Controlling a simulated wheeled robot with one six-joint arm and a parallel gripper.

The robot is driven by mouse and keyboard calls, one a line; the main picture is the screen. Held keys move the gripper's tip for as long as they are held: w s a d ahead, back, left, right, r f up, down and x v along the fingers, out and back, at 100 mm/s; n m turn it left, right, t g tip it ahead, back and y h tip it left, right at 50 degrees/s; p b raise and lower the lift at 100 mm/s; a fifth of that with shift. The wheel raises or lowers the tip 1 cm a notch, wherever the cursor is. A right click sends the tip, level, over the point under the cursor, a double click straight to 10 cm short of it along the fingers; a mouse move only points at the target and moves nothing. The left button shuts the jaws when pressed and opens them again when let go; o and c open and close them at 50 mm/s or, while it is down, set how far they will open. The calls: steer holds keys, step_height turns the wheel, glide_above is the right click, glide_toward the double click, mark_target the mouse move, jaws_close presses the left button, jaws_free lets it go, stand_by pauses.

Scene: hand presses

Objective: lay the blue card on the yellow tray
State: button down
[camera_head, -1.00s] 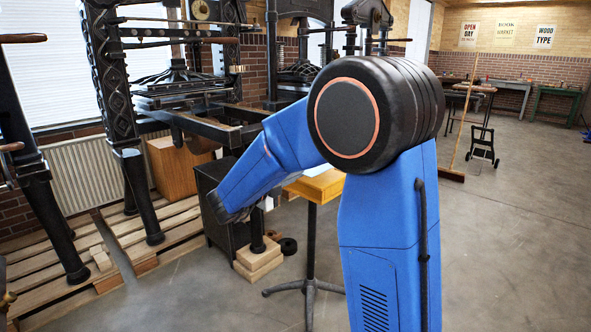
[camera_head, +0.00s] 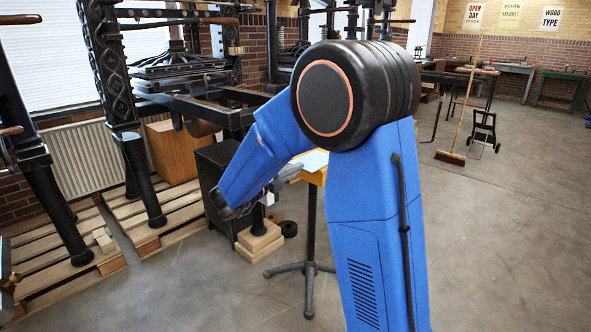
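A yellow-orange top on a dark stand (camera_head: 316,180) shows just behind my blue arm. It may be the yellow tray, but my arm covers most of it. A pale, bluish-white flat surface (camera_head: 314,160) lies on this top; I cannot tell whether it is a card. I see no clearly blue card.
Iron hand presses (camera_head: 180,75) stand on wooden pallets (camera_head: 65,265) at the left. A black cabinet (camera_head: 215,165) and stacked wooden blocks (camera_head: 260,240) are beside the stand. A broom (camera_head: 452,158) and small black cart (camera_head: 483,130) stand behind at right. The right floor is clear.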

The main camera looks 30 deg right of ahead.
steer(key=c, duration=1.8)
jaws_free()
steer(key=shift+c, duration=0.2)
steer(key=shift+f, duration=0.1)
steer(key=shift+a, duration=0.1)
steer(key=shift+v, duration=2)
steer(key=shift+a, duration=0.1)
steer(key=a+r, duration=0.1)
steer(key=s+a+r, duration=0.1)
steer(key=a+r, duration=0.1)
steer(key=shift+s+a, duration=0.25)
steer(key=shift+a, duration=0.15)
